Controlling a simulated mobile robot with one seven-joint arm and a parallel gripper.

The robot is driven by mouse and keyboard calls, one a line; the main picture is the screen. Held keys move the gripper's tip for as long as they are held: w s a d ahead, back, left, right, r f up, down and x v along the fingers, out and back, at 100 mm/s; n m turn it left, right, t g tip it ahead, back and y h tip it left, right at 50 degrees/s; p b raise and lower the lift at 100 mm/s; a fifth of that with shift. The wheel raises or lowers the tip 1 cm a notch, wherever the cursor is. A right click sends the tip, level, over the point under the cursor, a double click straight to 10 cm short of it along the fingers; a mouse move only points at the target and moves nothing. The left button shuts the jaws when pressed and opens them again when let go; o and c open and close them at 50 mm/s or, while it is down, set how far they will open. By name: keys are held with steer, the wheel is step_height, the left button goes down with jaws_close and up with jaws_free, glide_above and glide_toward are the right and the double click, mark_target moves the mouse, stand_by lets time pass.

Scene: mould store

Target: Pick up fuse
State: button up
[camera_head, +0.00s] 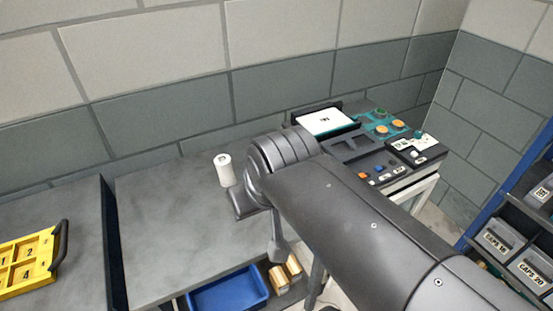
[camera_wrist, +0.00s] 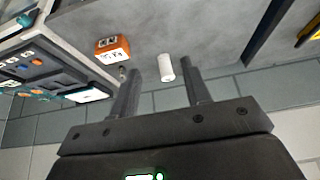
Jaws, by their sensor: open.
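The fuse, a small white cylinder (camera_head: 224,170), stands upright on the grey bench top near the wall. In the wrist view the fuse (camera_wrist: 166,68) shows in the gap between the two fingers, touching neither. My gripper (camera_wrist: 161,69) is open and empty, one dark finger to each side of the fuse. I cannot tell whether the fuse is between the fingertips or beyond them. In the head view my arm reaches in from the lower right and its end is close beside the fuse, hiding most of the fingers.
An orange box (camera_wrist: 112,50) with a white label stands near the fuse. A control panel (camera_head: 398,170) with buttons is at the right. A yellow numbered tray (camera_head: 48,246) lies at the left, and a blue bin (camera_head: 228,292) is below. The bench left of the fuse is clear.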

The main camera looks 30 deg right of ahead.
steer(key=w+d+g, duration=0.2)
steer(key=w+d, duration=0.2)
steer(key=w, duration=0.6)
steer(key=w+d+g, duration=0.1)
steer(key=w+d, duration=0.4)
steer(key=w, duration=0.4)
steer(key=w+d+f+g, duration=0.1)
steer(key=w+d+f, duration=0.2)
steer(key=w+d, duration=0.1)
steer(key=w+d+f, duration=0.4)
steer(key=w, duration=0.1)
steer(key=w+d+f+g, duration=0.1)
steer(key=w+d+f, duration=0.3)
steer(key=shift+w+d+f+g, duration=0.1)
steer(key=shift+w+f+g, duration=0.1)
steer(key=shift+g, duration=0.1)
steer(key=shift+d+f, duration=0.15)
steer(key=shift+f, duration=0.2)
step_height(320, 180, down, 5)
steer(key=shift+r, duration=0.15)
steer(key=shift+s+a+f, duration=0.1)
steer(key=shift+f, duration=1.35)
steer(key=shift+s+a+f, duration=0.1)
steer(key=shift+f, duration=1.35)
